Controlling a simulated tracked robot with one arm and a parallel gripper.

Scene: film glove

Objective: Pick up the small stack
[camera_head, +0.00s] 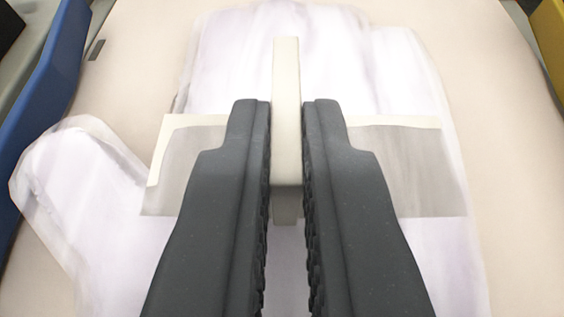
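A narrow cream block (287,110), which may be the small stack, stands between the two dark fingers of my gripper (286,120). Its long pale top runs away from me past the fingertips, and a greyer end face shows below. The fingers are on both sides of it, very close. A hair-thin gap seems to show on the left, but I cannot tell whether the fingers press on it. A grey rectangle (410,175) with cream edging shows on both sides of the fingers; its middle is hidden by them.
A whitish, glove-shaped film (90,190) with a thumb at left lies under these things on a beige surface (500,130). A blue edge (55,80) is at left and a yellow one (552,40) at upper right. A small grey piece (96,50) lies at upper left.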

